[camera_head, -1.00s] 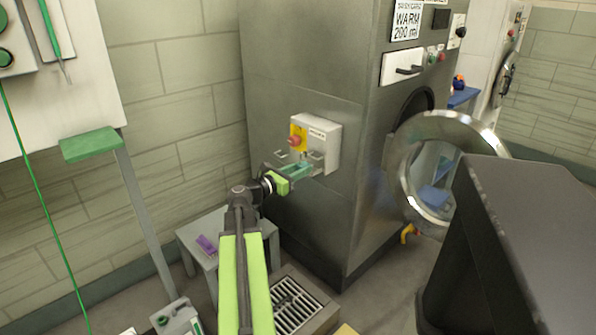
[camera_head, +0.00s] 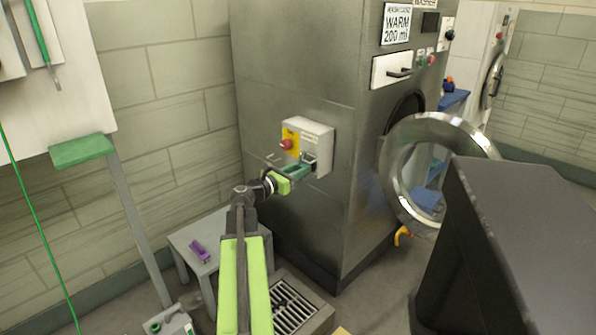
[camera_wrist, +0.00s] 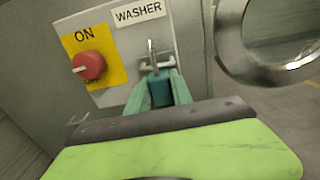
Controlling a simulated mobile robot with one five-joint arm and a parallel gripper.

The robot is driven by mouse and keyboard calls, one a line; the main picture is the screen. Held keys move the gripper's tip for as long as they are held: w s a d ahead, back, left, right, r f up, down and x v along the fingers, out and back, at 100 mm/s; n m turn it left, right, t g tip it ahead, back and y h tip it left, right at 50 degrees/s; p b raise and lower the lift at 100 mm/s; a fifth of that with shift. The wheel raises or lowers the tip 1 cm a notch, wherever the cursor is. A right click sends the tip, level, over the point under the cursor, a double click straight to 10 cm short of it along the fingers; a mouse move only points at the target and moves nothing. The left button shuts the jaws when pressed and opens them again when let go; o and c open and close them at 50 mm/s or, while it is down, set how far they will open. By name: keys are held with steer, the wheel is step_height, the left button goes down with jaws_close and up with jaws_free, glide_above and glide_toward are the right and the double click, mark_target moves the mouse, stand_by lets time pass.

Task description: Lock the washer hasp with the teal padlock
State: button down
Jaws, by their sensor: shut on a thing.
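The teal padlock (camera_wrist: 160,91) is held between the two green fingers of my gripper (camera_wrist: 161,92), shown in the wrist view. Its thin metal shackle (camera_wrist: 152,50) stands up above the body, at the metal hasp (camera_wrist: 157,66) on the front of the washer's switch box. I cannot tell whether the shackle passes through the hasp or is closed. In the head view my gripper (camera_head: 304,169) is at the lower front of the switch box (camera_head: 312,142), and the padlock is mostly hidden between the fingers. A red knob (camera_wrist: 89,66) sits on a yellow ON plate beside the hasp.
The washer's round door (camera_head: 398,180) hangs open to the right of the box. A small grey table (camera_head: 183,236) with a purple object (camera_head: 200,250) stands at the lower left. A floor grate (camera_head: 293,307) lies below my arm. A dark bulky shape (camera_head: 510,240) fills the right foreground.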

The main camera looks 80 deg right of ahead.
steer(key=shift+s+d, duration=0.25)
steer(key=shift+d, duration=0.05)
steer(key=shift+f, duration=0.15)
stand_by(0.3)
steer(key=c, duration=1.1)
jaws_free()
steer(key=shift+o, duration=0.7)
steer(key=o, duration=0.5)
steer(key=shift+o, duration=0.2)
